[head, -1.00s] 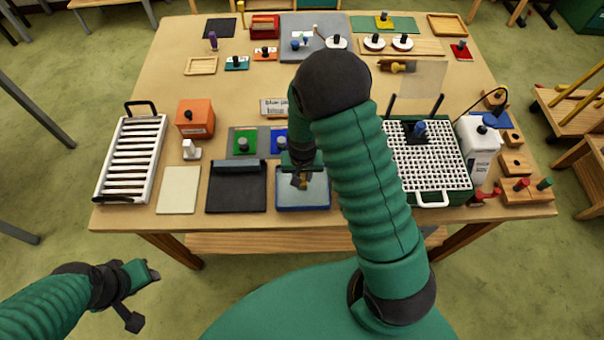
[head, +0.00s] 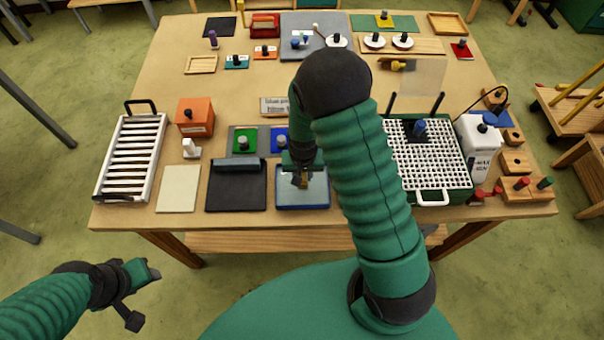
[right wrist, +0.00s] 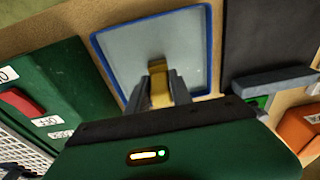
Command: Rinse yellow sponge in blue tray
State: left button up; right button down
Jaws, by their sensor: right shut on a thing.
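The blue tray (head: 302,207) lies near the table's front edge, with a blue rim and a pale grey-blue inside. It also shows in the right wrist view (right wrist: 204,45). My right gripper (head: 301,177) points down over the tray and is shut on the yellow sponge (right wrist: 159,85). The sponge shows as a narrow yellow block between the fingers. It is within the tray's outline in both views; I cannot tell whether it touches the tray floor. My left gripper (head: 143,296) is open and empty, off the table at lower left.
A black pad (head: 236,193) with a dark bar at its back edge lies left of the tray. A green box with a white grid top (head: 428,165) stands close on the right. A name sign (head: 273,105) and green and blue blocks are behind. My right arm hides part of the table.

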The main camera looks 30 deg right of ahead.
jog(key=shift+s+d, duration=0.2)
jog(key=shift+d, duration=0.1)
jog(key=shift+w+a, duration=0.4)
jog(key=shift+a, duration=0.3)
dwell(0.5)
jog(key=shift+s+d, duration=0.2)
jog(key=shift+d, duration=0.15)
dwell(1.3)
jog(key=shift+r+p, duration=2.3)
jog(key=shift+r, duration=0.2)
jog(key=shift+r, duration=0.1)
notch_tip(320, 180, up, 3)
jog(key=p, duration=0.2)
jog(key=shift+p, duration=0.4)
